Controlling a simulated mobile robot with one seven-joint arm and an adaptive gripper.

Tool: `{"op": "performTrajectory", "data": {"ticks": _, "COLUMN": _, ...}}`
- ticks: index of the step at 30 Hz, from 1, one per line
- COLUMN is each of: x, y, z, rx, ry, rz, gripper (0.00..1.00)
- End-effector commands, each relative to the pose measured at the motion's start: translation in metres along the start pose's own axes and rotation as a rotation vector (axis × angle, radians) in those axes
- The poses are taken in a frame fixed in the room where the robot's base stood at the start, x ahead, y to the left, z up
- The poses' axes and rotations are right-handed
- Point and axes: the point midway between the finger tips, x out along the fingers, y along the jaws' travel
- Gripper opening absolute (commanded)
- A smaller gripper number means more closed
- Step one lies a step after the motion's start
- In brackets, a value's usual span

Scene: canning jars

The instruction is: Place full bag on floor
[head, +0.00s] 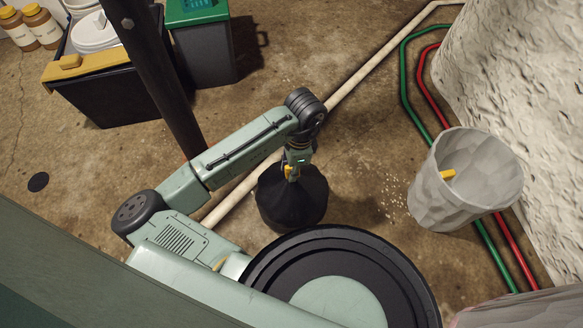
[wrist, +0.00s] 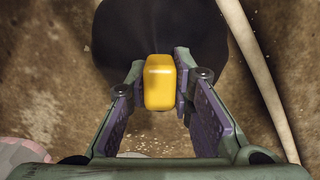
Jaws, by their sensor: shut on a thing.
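A full black bag (head: 291,201) with a yellow grip at its top is below my gripper (head: 291,172) in the head view. In the wrist view my gripper (wrist: 160,88) is shut on the yellow grip (wrist: 159,84), with one finger pad on each side. The black bag (wrist: 125,32) spreads out beneath it. The bag looks upright. Its underside is hidden, so I cannot tell whether it touches the concrete floor (head: 345,200).
A grey bin (head: 460,195) with a yellow piece inside stands at the right, by the rough white wall (head: 530,80). A pale pipe (head: 375,62) and green and red hoses cross the floor. A black tub (head: 120,97) and a green-lidded bin (head: 205,50) stand at upper left.

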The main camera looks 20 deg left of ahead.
Motion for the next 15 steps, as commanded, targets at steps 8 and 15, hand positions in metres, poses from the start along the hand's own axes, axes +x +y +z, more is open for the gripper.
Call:
{"op": "performTrajectory", "data": {"ticks": 8, "x": 0.0016, "y": 0.0001, "z": -0.0001, "rx": 0.0, "ry": 0.0, "rz": 0.001, "gripper": 0.36}}
{"op": "performTrajectory", "data": {"ticks": 15, "x": 0.0016, "y": 0.0002, "z": -0.0002, "rx": 0.0, "ry": 0.0, "rz": 0.001, "gripper": 0.41}}
